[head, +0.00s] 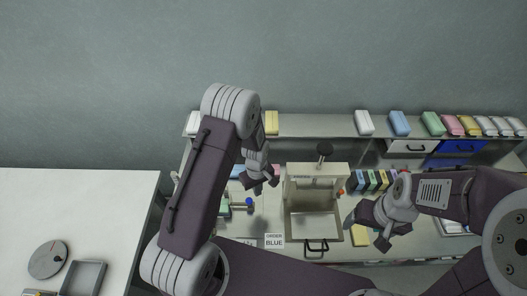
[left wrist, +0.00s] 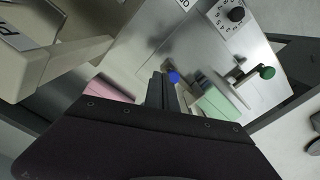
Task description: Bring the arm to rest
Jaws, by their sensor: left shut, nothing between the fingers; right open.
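My left arm is raised and bent in the head view. Its gripper (head: 262,187) hangs over the steel bench, left of the beige machine, with its fingers together and nothing between them. The left wrist view shows the shut fingers (left wrist: 162,92) in front of a blue knob (left wrist: 174,77), apparently above the bench. My right gripper (head: 366,236) is open and empty, low at the right of the machine. My right forearm comes in from the right edge and covers part of the bench.
The beige machine (head: 318,171) has a black knob on top and a tray in front. An order card (head: 274,241) reads BLUE. Coloured packs, including a blue one (head: 400,123), line the back shelf. A white table (head: 100,205) stands at left, separated by a gap.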

